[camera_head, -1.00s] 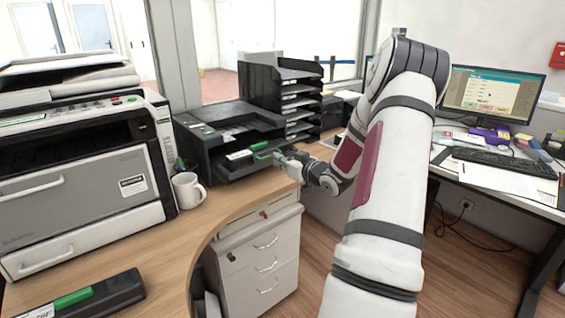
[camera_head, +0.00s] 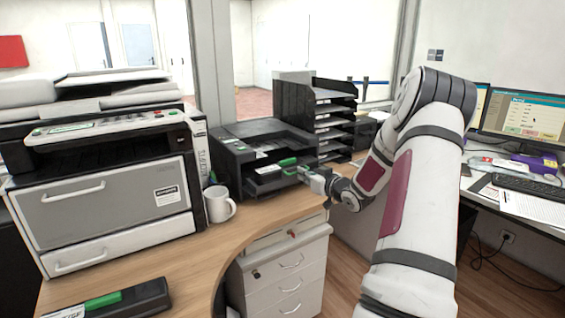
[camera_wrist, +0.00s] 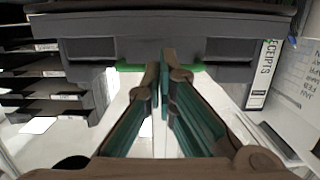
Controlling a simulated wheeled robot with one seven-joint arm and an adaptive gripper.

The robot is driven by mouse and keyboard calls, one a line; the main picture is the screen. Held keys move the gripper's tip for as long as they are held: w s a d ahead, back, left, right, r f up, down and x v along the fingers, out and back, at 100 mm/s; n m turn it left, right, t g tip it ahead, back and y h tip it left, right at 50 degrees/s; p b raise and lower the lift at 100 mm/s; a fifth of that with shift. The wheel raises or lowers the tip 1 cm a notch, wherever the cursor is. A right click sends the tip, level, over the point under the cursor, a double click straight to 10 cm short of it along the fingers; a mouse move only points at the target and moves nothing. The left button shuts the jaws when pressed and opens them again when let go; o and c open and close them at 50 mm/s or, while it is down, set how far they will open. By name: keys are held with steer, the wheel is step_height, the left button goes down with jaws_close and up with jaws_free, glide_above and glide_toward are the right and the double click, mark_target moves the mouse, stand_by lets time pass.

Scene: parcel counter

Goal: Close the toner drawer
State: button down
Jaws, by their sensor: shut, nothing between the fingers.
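The toner drawer (camera_head: 279,180) is a dark tray sticking out of the front of the small black printer (camera_head: 248,148), with a green part (camera_head: 288,162) on it. In the wrist view the grey drawer front (camera_wrist: 110,45) spans the top, with a dark recess on each side and a green strip (camera_wrist: 132,67) at its lower middle. My gripper (camera_head: 305,172) is at the right front of the drawer in the head view. In the wrist view its fingers (camera_wrist: 166,55) are together and empty, their tips overlapping the drawer front. Whether they touch it I cannot tell.
A white mug (camera_head: 219,206) and a large copier (camera_head: 105,200) stand left of the printer. A black letter-tray stack (camera_head: 325,120) stands behind it. A black cartridge with a green strip (camera_head: 110,300) lies on the wooden counter (camera_head: 190,262). A white drawer cabinet (camera_head: 285,280) is below.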

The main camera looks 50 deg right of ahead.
mark_target(289, 163)
steer(key=shift+r+b+x, duration=0.25)
steer(key=shift+r+x, duration=0.05)
steer(key=shift+x, duration=1.65)
steer(key=shift+r+b+x, duration=0.25)
steer(key=shift+r+x, duration=0.05)
steer(key=shift+x, duration=1.7)
steer(key=shift+r+b+x, duration=0.25)
steer(key=shift+r+x, duration=0.05)
steer(key=shift+x, duration=1.65)
steer(key=f+p+v, duration=0.1)
steer(key=p+v, duration=0.3)
steer(key=v, duration=0.7)
steer(key=shift+s+f, duration=0.35)
steer(key=shift+s, duration=0.15)
steer(key=shift+a, duration=0.15)
